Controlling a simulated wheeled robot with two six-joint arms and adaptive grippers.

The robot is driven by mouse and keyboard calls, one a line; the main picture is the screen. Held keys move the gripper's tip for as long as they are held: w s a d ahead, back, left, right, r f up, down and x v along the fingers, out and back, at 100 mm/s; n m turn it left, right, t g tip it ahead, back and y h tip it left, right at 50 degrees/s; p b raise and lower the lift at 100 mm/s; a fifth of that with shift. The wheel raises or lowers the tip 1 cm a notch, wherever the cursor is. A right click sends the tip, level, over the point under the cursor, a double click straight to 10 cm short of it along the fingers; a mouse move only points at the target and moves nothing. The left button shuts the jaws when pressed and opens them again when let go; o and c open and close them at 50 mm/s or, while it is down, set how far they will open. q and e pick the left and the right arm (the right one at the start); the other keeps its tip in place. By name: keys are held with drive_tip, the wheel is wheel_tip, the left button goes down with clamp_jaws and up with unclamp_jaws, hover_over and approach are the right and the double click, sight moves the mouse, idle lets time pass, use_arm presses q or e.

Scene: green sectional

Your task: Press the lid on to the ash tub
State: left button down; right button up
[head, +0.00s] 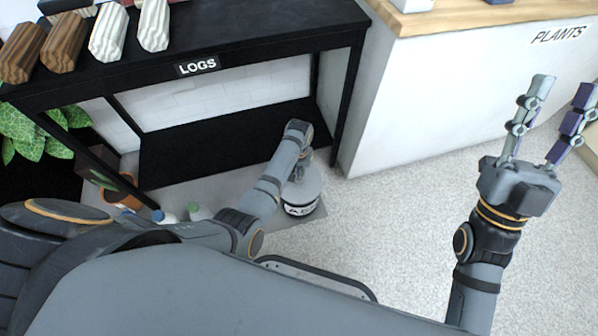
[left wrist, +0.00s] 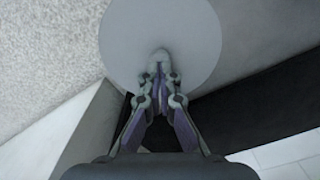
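The ash tub (head: 301,208) stands on the floor under the black table, its dark band with white lettering partly showing. Its round grey lid (head: 309,186) is on top; whether it is fully seated I cannot tell. In the left wrist view the lid (left wrist: 190,30) is a plain grey disc. My left gripper (left wrist: 160,72) points at the lid, its fingers brought together near the disc's middle; contact is unclear. In the head view my left arm hides these fingertips. My right gripper (head: 560,100) is open and empty, raised over the floor at right.
The black table (head: 250,50) labelled LOGS holds several logs. A white cabinet (head: 430,100) with a wooden top stands right of the tub. Bottles (head: 165,216) and a plant (head: 35,135) are at left. Open floor (head: 390,215) lies to the right.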

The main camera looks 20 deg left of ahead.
use_arm(q)
drive_tip(key=shift+f+b, duration=0.5)
drive_tip(key=shift+f, duration=0.4)
idle(0.9)
drive_tip(key=shift+r+p, duration=1.55)
drive_tip(key=shift+p, duration=0.3)
